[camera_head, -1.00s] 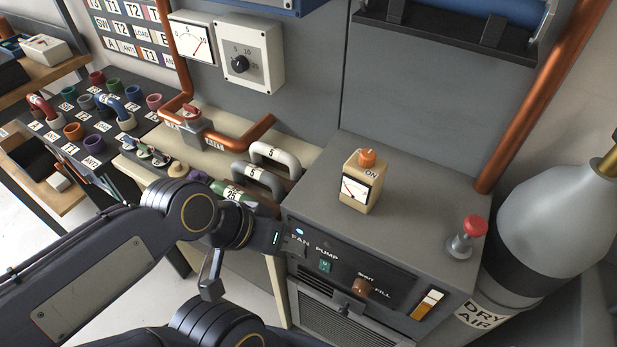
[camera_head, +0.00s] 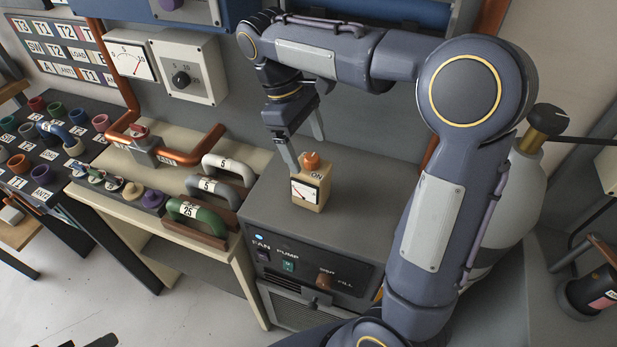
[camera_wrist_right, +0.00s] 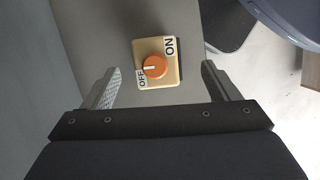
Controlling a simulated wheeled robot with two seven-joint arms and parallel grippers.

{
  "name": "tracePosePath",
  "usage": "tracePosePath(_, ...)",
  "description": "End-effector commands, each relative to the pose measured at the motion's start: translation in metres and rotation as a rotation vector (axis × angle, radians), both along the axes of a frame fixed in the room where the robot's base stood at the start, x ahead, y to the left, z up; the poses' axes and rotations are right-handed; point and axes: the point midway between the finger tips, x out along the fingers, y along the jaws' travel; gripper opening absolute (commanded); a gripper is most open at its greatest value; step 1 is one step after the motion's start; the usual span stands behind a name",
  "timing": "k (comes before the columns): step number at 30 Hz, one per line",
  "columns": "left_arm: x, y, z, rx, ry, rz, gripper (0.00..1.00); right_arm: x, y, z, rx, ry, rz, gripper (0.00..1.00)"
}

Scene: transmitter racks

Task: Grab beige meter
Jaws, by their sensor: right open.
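The beige meter (camera_head: 309,192) is a small upright box with a dial on its front, an orange knob on top and an ON label. It stands on the grey cabinet top. My right gripper (camera_head: 306,152) is open above and just behind it, pointing down. In the right wrist view the meter (camera_wrist_right: 172,76) lies between the two spread fingers (camera_wrist_right: 159,68), with a gap on each side; its ON and OFF labels show. Small dark parts at the bottom left edge of the head view may belong to my left gripper; its jaws cannot be made out.
The grey cabinet (camera_head: 262,200) has switches on its front. Left of it, green (camera_head: 197,216) and grey handles stand on a beige bench with a copper pipe (camera_head: 185,157). A gas cylinder (camera_head: 520,185) stands at right, partly behind my right arm. Wall meters (camera_head: 190,80) hang behind.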

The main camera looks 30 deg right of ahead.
Motion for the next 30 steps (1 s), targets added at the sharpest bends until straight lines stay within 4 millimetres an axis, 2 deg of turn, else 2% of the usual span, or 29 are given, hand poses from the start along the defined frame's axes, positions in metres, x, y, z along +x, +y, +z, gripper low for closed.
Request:
tracePosePath(1, 0.0, 0.0, 0.002, 0.0, 0.0, 0.0, 0.5, 0.007, 0.003, 0.001, -0.017, 0.023, 0.018, 0.82)
tracePosePath(5, 0.0, 0.0, 0.003, 0.0, 0.0, 0.0, 0.5, 0.013, 0.003, -0.003, -0.041, 0.051, 0.036, 0.82)
tracePosePath(14, 0.0, 0.0, 0.005, 0.0, 0.0, 0.0, 0.5, 0.002, -0.005, -0.033, -0.043, 0.055, 0.037, 0.82)
tracePosePath(21, 0.0, 0.0, 0.009, 0.0, 0.0, 0.0, 0.5, -0.008, -0.013, -0.065, -0.042, 0.053, 0.035, 0.82)
tracePosePath(30, 0.0, 0.0, 0.009, 0.0, 0.0, 0.0, 0.5, -0.01, -0.014, -0.071, -0.041, 0.051, 0.036, 0.82)
